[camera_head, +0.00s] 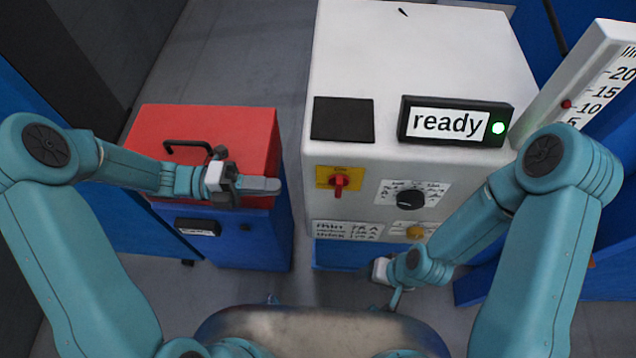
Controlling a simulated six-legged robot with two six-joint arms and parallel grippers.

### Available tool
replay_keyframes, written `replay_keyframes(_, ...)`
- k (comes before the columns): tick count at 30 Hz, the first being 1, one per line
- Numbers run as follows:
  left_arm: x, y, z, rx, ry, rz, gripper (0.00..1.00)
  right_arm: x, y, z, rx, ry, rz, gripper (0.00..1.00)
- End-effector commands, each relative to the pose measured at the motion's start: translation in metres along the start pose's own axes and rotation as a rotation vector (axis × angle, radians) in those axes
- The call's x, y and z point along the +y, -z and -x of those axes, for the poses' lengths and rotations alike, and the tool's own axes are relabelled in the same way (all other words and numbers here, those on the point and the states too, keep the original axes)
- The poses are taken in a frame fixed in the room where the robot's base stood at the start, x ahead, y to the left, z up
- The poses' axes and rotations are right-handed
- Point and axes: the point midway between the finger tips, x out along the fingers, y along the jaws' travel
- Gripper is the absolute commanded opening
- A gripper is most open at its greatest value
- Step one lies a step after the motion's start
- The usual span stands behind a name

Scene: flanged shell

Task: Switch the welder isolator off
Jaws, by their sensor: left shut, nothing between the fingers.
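The welder isolator is a red rotary handle (339,184) on a yellow plate, on the front of the white cabinet (425,60). Its handle looks upright; the small print on the plate is too small to read. My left gripper (272,186) is shut and empty. In the picture it lies to the left of the isolator, over the front edge of the red-topped box, apart from the handle. My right gripper (383,272) is low in front of the cabinet, below the dials, partly hidden by its own arm; its fingers do not show clearly.
A display reading "ready" (446,121) with a green light sits on the cabinet, beside a black panel (342,119). A black dial (411,199) is right of the isolator, a yellow knob (414,232) below it. A red-lidded box (240,130) with a black handle stands left; a scale (585,85) stands right.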

Motion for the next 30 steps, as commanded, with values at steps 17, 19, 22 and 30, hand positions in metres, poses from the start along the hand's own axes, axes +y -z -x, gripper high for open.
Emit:
replay_keyframes(17,0.0,-0.001,-0.078,0.005,-0.002,0.0,0.0,-0.003,0.0,0.008,0.0,0.0,0.0,0.66)
replay_keyframes(19,0.0,-0.002,-0.087,0.004,-0.001,0.0,0.0,-0.003,0.0,0.008,0.0,0.0,0.0,0.66)
replay_keyframes(22,0.0,-0.003,-0.096,0.002,-0.001,-0.001,0.0,-0.003,0.0,0.009,0.0,0.0,0.0,0.66)
replay_keyframes(30,0.001,-0.003,-0.1,0.001,-0.002,-0.001,0.0,-0.003,0.0,0.009,0.0,0.0,0.0,0.66)
